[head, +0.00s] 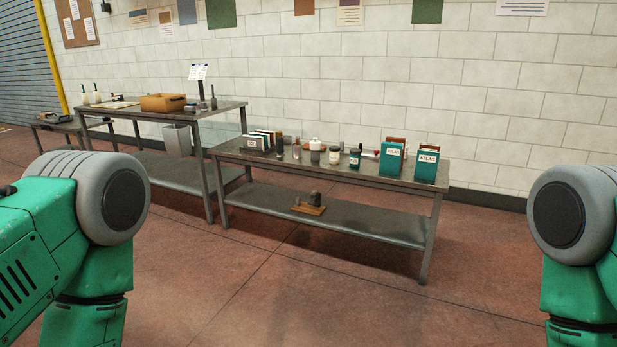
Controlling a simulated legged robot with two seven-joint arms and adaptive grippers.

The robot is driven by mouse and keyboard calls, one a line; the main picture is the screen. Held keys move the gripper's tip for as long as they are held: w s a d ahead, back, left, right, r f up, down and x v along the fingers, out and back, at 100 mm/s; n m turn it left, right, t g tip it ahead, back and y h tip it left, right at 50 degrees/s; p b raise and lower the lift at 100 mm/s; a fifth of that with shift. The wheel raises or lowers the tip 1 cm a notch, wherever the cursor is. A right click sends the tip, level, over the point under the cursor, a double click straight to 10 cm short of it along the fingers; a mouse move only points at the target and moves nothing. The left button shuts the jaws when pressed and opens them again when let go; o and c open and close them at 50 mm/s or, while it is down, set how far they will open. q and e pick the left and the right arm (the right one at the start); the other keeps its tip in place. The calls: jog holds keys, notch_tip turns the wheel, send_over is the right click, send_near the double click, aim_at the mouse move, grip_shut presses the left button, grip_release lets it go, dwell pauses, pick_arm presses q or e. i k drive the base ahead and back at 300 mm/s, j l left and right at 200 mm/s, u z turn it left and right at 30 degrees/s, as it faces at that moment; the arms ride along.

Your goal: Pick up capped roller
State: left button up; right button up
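I cannot make out for certain which thing is the capped roller. Several small bottles and jars stand on the near metal table (330,172), among them a dark jar with a teal label (355,158) and a grey cylinder (315,152). A small item with a red end (376,153) shows partly behind the teal boxes. On the lower shelf, a dark rounded piece (315,198) sits on a wooden base (308,208). Both my arms show only as green links at the left and right edges. Neither gripper is in view, and no gripper is near the table.
Two teal boxes marked ATLAS (427,167) stand at the table's right end, upright books (262,140) at its left. A taller table (150,112) with a brown tray (163,102) stands at the left. A block wall is behind. The floor (330,300) in front is clear.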

aim_at(280, 149)
jog(key=i+j+u, duration=0.25)
jog(key=i, duration=0.9)
jog(key=i+u, duration=0.25)
jog(key=i, duration=0.9)
